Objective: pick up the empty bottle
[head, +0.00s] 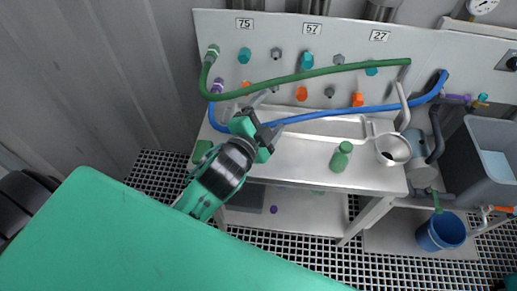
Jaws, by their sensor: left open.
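A small green bottle (341,157) stands upright on the white bench (300,165), right of its middle. Whether it is empty cannot be told from here. My left gripper (256,138) is open over the left part of the bench, to the left of the green bottle and apart from it. Nothing shows between its fingers. Another green object (202,151) is at the bench's left end, partly hidden behind my left arm. My right gripper is not in view.
A metal dipper (393,150) lies on the bench right of the bottle. Green (300,76) and blue (330,113) hoses run along the back panel with its coloured fittings. A grey sink (485,165) and blue bucket (441,231) are at right. The bench between gripper and bottle is clear.

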